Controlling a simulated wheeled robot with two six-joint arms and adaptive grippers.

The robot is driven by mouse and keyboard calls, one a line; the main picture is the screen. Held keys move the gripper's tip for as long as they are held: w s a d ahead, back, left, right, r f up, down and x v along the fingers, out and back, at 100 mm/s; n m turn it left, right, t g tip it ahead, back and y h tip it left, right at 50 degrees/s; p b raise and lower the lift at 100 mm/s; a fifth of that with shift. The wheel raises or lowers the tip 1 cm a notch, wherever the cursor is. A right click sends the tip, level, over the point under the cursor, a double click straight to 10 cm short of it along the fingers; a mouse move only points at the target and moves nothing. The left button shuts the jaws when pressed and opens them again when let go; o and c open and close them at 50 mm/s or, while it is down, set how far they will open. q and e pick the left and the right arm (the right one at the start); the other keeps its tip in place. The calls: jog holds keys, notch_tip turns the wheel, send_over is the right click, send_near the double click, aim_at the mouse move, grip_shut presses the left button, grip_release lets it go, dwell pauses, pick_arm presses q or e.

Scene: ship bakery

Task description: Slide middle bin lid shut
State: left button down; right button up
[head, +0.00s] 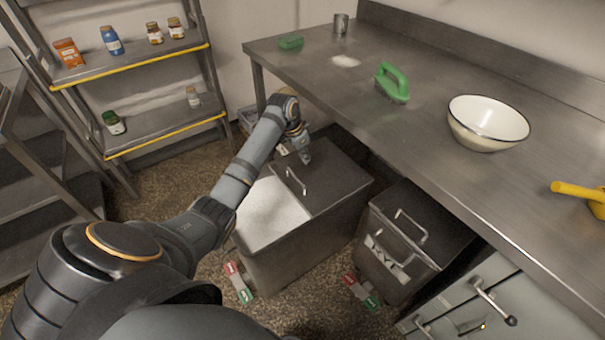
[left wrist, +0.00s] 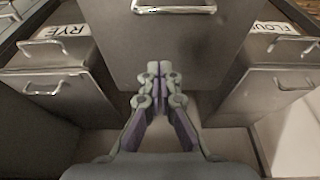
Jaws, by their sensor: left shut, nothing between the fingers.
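The middle bin (head: 290,258) is a steel box on the floor, pulled out from under the counter. Its steel lid (head: 335,180) covers the right part, and white contents (head: 268,212) show in the open left part. The lid has a bar handle (head: 296,181). My left gripper (head: 306,160) is shut and empty, pointing down at the lid's far side, beyond the handle. In the left wrist view the closed fingertips (left wrist: 160,72) are in front of a steel panel with a bar handle (left wrist: 173,8). I cannot tell whether they touch it. My right gripper is not in view.
Another steel bin (head: 392,250) stands to the right under the counter (head: 440,130). In the left wrist view, bins labelled RYE (left wrist: 58,55) and FLOUR (left wrist: 270,50) flank the panel. A bowl (head: 485,125) and green brush (head: 392,82) are on the counter; shelving (head: 150,130) stands left.

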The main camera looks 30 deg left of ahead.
pick_arm(q)
send_over(308, 183)
notch_tip(308, 183, down, 4)
jog(key=b+x, duration=0.2)
jog(key=x, duration=0.3)
jog(key=shift+s+f, duration=0.1)
jog(key=shift+f, duration=0.3)
jog(key=s, duration=0.1)
jog(key=s+a, duration=0.1)
jog(key=s+p, duration=0.1)
jog(key=shift+a+r, duration=0.25)
jog(key=shift+r, duration=0.1)
jog(key=shift+s+r, duration=0.15)
jog(key=shift+s, duration=0.1)
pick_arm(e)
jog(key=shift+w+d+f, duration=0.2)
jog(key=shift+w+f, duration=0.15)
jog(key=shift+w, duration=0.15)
pick_arm(q)
jog(key=shift+s+a, duration=0.1)
jog(key=shift+s, duration=0.1)
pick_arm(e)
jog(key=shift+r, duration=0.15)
